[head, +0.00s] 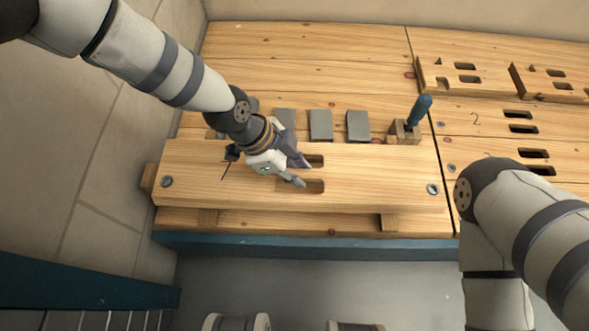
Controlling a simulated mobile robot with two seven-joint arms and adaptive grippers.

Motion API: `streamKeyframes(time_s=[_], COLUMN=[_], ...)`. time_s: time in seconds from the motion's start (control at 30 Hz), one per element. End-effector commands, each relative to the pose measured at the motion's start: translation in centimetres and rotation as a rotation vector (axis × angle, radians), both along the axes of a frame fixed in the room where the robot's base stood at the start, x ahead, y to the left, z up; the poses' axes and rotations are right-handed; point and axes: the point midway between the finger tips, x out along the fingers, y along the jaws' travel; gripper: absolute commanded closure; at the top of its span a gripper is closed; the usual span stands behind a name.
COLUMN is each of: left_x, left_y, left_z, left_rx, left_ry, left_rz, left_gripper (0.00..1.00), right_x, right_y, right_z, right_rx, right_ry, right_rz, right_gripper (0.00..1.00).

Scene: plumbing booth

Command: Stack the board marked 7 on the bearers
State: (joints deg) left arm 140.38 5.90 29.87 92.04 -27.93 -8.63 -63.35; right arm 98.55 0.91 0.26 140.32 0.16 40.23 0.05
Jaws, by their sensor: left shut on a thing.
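A long pale wooden board (370,190) with a screw near each end and two slots lies across the front of the bench. A dark mark on it is partly covered by my gripper, so I cannot read the number. My left gripper (297,172) is shut on the board at its slots near the middle.
Several grey plates (321,125) lie behind the board. A wooden block with a blue handle (418,110) stands to their right. Other slotted boards (480,115) lie at the right, one marked 2. The bench's blue front edge (320,247) is close in front.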

Motion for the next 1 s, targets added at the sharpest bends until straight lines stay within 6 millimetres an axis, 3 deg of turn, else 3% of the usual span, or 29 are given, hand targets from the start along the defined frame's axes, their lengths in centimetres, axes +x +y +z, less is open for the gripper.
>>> streamKeyframes(time_s=[0.87, 1.0], left_x=[0.0, 0.1], left_y=[-0.1, 0.0], left_z=[-5.5, -5.2], left_rx=[-0.001, -0.002], left_ry=[0.0, -0.002], left_rz=[0.001, 0.002], left_gripper=[1.0, 1.0], right_x=[-1.3, -1.3], right_y=[-0.1, -0.2], right_z=[-2.3, -2.0], right_rx=[0.003, 0.003], right_ry=[0.064, 0.061], right_rz=[0.007, 0.007], right_gripper=[0.6, 0.6])
